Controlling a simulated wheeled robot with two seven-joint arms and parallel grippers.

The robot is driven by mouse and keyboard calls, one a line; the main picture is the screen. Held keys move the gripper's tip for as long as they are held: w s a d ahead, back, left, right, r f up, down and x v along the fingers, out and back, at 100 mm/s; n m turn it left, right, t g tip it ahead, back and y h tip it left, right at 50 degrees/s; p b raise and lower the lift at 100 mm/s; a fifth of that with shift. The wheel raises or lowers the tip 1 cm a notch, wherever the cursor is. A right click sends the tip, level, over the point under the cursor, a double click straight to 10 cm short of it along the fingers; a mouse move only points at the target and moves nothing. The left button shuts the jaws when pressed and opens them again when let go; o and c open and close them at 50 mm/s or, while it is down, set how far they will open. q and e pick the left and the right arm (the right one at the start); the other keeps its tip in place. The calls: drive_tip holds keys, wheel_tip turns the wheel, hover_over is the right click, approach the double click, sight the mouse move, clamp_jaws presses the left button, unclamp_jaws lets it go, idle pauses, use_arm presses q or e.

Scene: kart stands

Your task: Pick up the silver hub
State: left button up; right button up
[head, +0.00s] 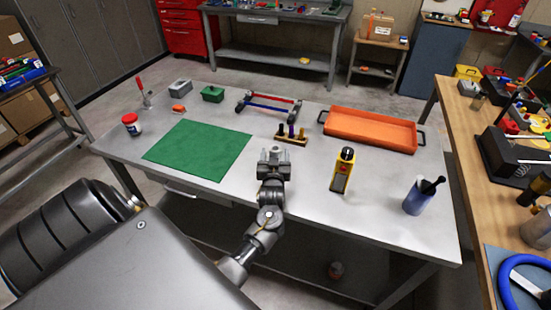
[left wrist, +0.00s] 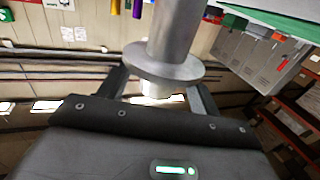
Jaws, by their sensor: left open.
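The silver hub (left wrist: 178,72) is a bright metal cylinder with a wide round flange. In the left wrist view it stands between the two fingers of my left gripper (left wrist: 157,82). The fingers are apart, and I cannot tell whether either touches it. In the head view my left gripper (head: 273,155) is over the front middle of the grey metal table (head: 230,190), just right of the green mat. There the hub is hard to make out against the grey fingers. My right gripper is not in view.
Behind my left gripper is a wooden block with dark pegs (head: 291,139). A yellow meter (head: 342,172) and a blue cup (head: 417,198) stand to its right. An orange tray (head: 370,131) and a red-and-blue-barred frame (head: 269,106) lie farther back. The green mat (head: 198,149) is bare.

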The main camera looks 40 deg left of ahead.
use_arm(q)
drive_tip(key=shift+c, duration=0.3)
drive_tip(key=c, duration=1.2)
drive_tip(key=shift+c, duration=0.2)
drive_tip(key=shift+r, duration=0.15)
